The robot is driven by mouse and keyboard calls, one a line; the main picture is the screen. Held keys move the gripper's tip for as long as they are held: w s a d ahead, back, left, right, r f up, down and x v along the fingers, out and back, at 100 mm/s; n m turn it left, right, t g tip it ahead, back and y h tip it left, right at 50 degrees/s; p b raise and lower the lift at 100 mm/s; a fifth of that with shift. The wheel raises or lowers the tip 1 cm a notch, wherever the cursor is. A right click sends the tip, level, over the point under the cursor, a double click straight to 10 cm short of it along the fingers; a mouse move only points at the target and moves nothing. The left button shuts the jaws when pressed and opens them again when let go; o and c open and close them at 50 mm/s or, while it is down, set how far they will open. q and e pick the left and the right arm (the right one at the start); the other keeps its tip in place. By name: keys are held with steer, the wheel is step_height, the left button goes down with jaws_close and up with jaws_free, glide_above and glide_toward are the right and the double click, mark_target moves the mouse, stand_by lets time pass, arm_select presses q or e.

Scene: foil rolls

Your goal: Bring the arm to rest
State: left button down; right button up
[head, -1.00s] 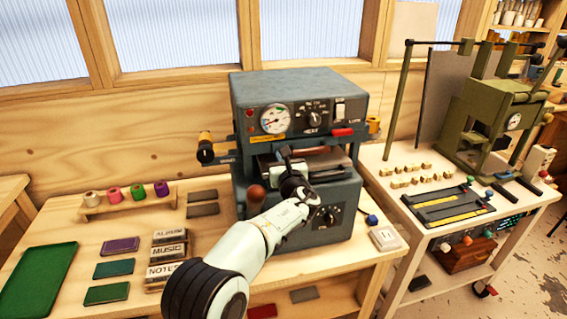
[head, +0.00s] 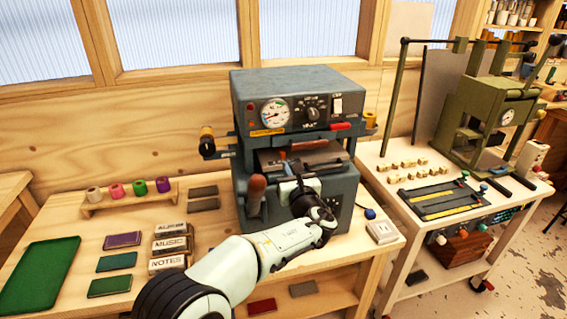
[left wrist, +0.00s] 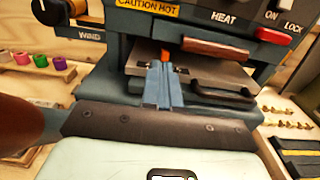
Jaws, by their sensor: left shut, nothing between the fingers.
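My left arm reaches in from the bottom of the head view. My left gripper (head: 295,172) is shut and empty, in front of the open mouth of the grey foil press (head: 300,92). In the left wrist view its closed fingers (left wrist: 163,88) point at the press's plate (left wrist: 205,72), which has a dark handle (left wrist: 222,94). I cannot tell whether the fingertips touch anything. A brown wooden handle (head: 257,188) of the press is just left of my gripper. My right gripper is in neither view.
Foil rolls (head: 139,187) stand on a wooden rack at the left. A green tray (head: 40,275), covered books (head: 170,245) and coloured cards lie on the bench. A white block (head: 382,232) is at the bench's right edge. A second table with a green press (head: 490,115) stands right.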

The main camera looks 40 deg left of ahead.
arm_select(q)
steer(key=v, duration=0.4)
steer(key=shift+r, duration=0.1)
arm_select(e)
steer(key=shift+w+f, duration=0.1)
arm_select(q)
steer(key=shift+w, duration=0.1)
